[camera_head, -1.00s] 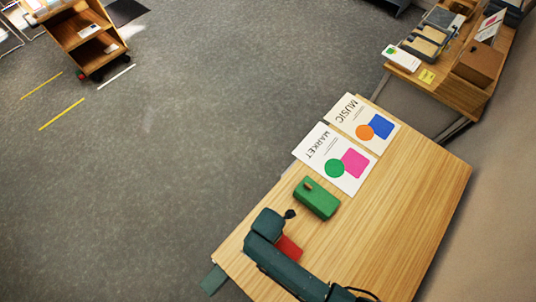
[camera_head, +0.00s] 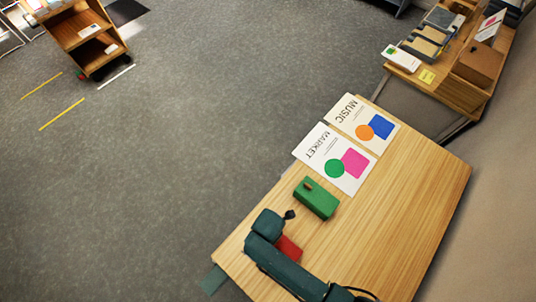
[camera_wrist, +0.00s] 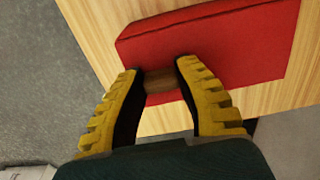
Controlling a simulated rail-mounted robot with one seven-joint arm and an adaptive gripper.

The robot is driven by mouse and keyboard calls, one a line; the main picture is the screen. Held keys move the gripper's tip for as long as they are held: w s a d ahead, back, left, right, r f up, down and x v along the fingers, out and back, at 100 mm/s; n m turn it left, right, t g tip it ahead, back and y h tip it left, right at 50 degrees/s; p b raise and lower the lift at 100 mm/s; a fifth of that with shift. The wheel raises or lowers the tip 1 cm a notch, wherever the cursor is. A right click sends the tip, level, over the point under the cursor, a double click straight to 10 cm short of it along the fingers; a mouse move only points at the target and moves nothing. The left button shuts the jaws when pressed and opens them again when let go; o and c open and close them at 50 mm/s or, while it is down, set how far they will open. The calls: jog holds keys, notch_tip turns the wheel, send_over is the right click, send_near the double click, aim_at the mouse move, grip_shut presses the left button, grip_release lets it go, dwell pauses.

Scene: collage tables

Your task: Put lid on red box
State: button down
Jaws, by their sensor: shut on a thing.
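A red box-like thing (camera_wrist: 235,45) with a flat red top fills the upper part of the wrist view. In the head view, part of the red thing (camera_head: 289,248) shows beside my arm, which hides the rest. I cannot tell whether its lid and body are separate. A brown wooden knob (camera_wrist: 161,86) sits at its near side, between my fingers. My gripper (camera_wrist: 160,72) has its two yellow-and-black fingers shut on this knob. In the head view my gripper is hidden under my arm.
A green box (camera_head: 318,200) with a brown knob stands on the wooden table (camera_head: 400,210) close behind the red thing. MARKET (camera_head: 334,158) and MUSIC (camera_head: 362,123) sheets lie farther back. The table's right side is clear. Another table (camera_head: 455,95) with stationery stands at upper right.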

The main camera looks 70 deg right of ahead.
jog(key=shift+c, duration=1.2)
grip_release()
notch_tip(320, 180, up, 2)
jog(key=shift+r+p, duration=0.25)
jog(key=shift+p, duration=0.95)
jog(key=shift+r, duration=2.25)
